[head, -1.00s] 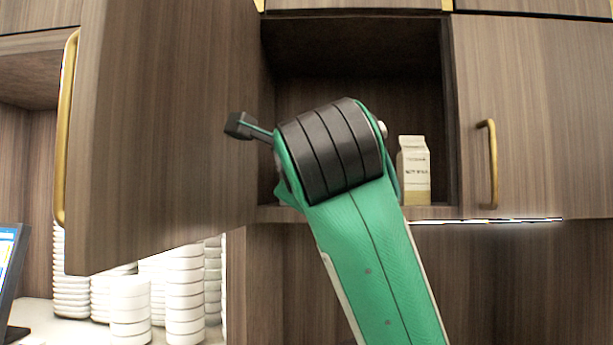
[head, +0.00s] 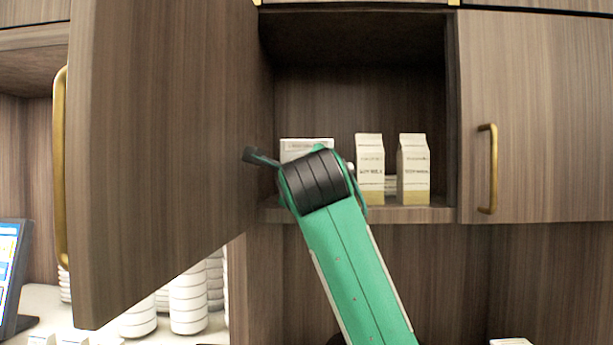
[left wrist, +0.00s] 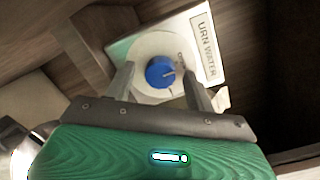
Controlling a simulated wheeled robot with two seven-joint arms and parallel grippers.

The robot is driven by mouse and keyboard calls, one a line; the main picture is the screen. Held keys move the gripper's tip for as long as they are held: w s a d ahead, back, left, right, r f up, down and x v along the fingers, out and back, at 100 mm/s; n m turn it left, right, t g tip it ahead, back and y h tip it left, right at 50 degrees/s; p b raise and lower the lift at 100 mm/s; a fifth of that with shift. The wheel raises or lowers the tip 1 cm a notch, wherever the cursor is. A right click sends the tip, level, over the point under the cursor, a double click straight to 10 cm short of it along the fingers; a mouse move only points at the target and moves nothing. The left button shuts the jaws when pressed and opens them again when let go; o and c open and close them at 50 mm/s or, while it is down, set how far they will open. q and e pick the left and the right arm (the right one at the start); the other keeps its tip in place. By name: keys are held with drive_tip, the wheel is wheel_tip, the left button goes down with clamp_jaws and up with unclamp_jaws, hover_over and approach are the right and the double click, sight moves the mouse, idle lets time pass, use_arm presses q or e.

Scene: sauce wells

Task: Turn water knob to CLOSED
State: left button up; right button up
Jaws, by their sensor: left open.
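The water knob (left wrist: 161,72) is a round blue knob with a white pointer mark, set in a pale round dial on a white panel (left wrist: 141,41). A label (left wrist: 207,46) on the panel reads "URN WATER". Small print by the dial is too blurred to read. My left gripper (left wrist: 157,72) is open, its two grey fingers on either side of the knob. I cannot tell whether they touch it. In the head view, a white top edge (head: 305,143) shows behind my green arm; the knob itself is hidden there. My right gripper is not in view.
An open cabinet door (head: 170,150) with a brass handle stands left of my arm. Two soy milk cartons (head: 370,165) (head: 413,168) stand on the shelf to its right. A closed door (head: 540,120) is farther right. Stacked white dishes (head: 188,300) stand below left.

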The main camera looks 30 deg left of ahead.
use_arm(q)
drive_tip(key=shift+c, duration=0.4)
drive_tip(key=shift+s+d, duration=0.1)
drive_tip(key=c, duration=0.9)
use_arm(e)
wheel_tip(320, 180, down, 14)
drive_tip(key=b, duration=1.4)
use_arm(q)
drive_tip(key=shift+m+t+h+b, duration=0.15)
drive_tip(key=shift+m+t+b, duration=0.35)
drive_tip(key=shift+m, duration=2.7)
drive_tip(key=shift+m+t+h+b, duration=0.2)
drive_tip(key=shift+m+b, duration=0.55)
drive_tip(key=shift+m, duration=2.45)
drive_tip(key=shift+m+t+h+b, duration=0.25)
drive_tip(key=shift+m+b, duration=0.4)
drive_tip(key=shift+m, duration=2.55)
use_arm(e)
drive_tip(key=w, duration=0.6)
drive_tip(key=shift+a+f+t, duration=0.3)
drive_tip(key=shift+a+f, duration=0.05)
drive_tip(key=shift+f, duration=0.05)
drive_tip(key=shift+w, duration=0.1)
use_arm(q)
drive_tip(key=o, duration=1)
drive_tip(key=shift+f, duration=0.1)
